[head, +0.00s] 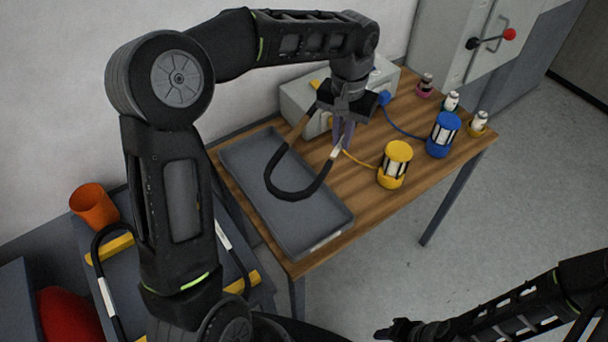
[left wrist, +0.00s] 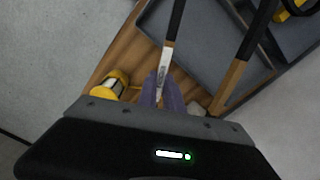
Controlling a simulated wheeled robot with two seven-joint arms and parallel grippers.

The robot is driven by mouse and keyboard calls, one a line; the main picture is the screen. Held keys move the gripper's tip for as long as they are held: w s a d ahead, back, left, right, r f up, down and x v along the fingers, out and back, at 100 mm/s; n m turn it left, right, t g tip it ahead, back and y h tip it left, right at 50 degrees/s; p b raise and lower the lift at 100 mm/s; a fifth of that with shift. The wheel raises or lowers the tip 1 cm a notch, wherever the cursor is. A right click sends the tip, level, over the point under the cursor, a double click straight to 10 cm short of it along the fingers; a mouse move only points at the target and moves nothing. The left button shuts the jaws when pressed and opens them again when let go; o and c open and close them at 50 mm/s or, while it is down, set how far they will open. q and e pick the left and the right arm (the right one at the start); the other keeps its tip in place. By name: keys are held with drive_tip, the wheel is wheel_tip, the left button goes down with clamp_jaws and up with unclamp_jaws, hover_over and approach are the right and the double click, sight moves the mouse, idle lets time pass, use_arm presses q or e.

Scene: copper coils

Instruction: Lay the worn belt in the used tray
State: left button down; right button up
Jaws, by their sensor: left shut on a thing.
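The worn belt (head: 290,196) is a black U-shaped strip with one white-banded end and one tan end. My left gripper (head: 343,138) is shut on it at the white-banded end, with the fingers pointing down. The loop lies in front of the grey used tray (head: 322,228) in the head view; I cannot tell whether it touches the tray floor. In the left wrist view the white band (left wrist: 165,60) is between the fingertips (left wrist: 162,90) and the tan end is to the right. My right gripper (head: 395,331) is small and dark at the bottom edge, its jaws unclear.
A grey box (head: 297,104) stands behind the tray. A yellow lamp-like unit (head: 395,164) and a blue one (head: 442,134), both with cables, stand right on the wooden table (head: 365,200). Another black belt (head: 106,296) and an orange cup (head: 94,206) are at lower left.

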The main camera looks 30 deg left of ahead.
use_arm(q)
drive_tip(key=shift+w+d, duration=0.1)
drive_tip(key=shift+w, duration=0.1)
drive_tip(key=shift+s, duration=0.1)
drive_tip(key=s+a+f+m, duration=0.1)
drive_tip(key=s+a+m, duration=0.2)
drive_tip(key=a+m, duration=0.2)
drive_tip(key=s+a+f+m+b, duration=0.1)
drive_tip(key=s+a+m, duration=0.3)
drive_tip(key=m, duration=0.6)
drive_tip(key=s+a+f+m+b, duration=0.1)
drive_tip(key=s+a+f+m, duration=0.1)
drive_tip(key=a+m, duration=0.4)
drive_tip(key=shift+s+a+f+m, duration=0.35)
drive_tip(key=shift+s+m, duration=0.45)
drive_tip(key=shift+m, duration=0.5)
drive_tip(key=shift+f, duration=0.1)
